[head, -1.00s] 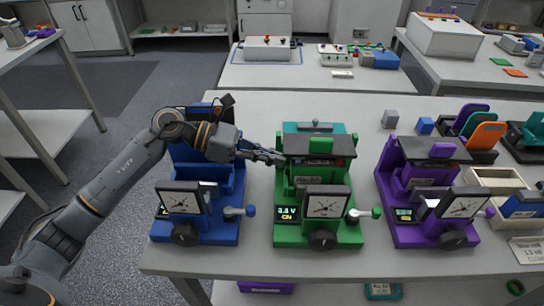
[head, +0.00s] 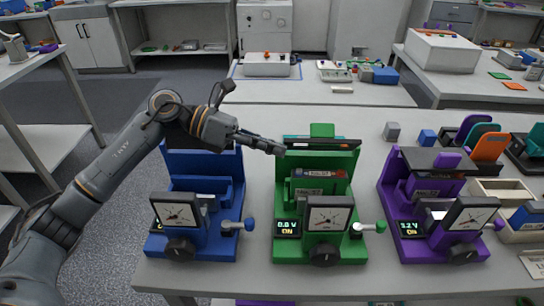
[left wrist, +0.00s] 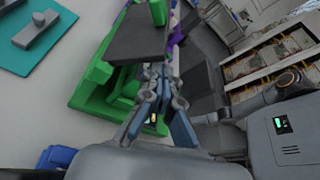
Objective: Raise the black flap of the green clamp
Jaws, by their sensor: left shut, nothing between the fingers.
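The green clamp (head: 349,190) stands mid-table in the head view. Its black flap (head: 345,142) shows as a thin dark strip near edge-on at the top, with a green tab (head: 322,130) above it. A cell (head: 318,173) shows in the clamp below the flap. In the left wrist view the flap (left wrist: 138,38) is a broad dark plate just beyond my fingers. My left gripper (head: 282,150) is shut and empty at the flap's left edge; it also shows in the left wrist view (left wrist: 160,72). Whether it touches the flap is unclear. My right gripper is not in view.
A blue clamp (head: 225,190) stands left of the green one, under my left arm, and a purple clamp (head: 395,190) stands right. A dial and a green-knobbed lever (head: 365,227) are at the green clamp's front. Free table lies behind the clamps.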

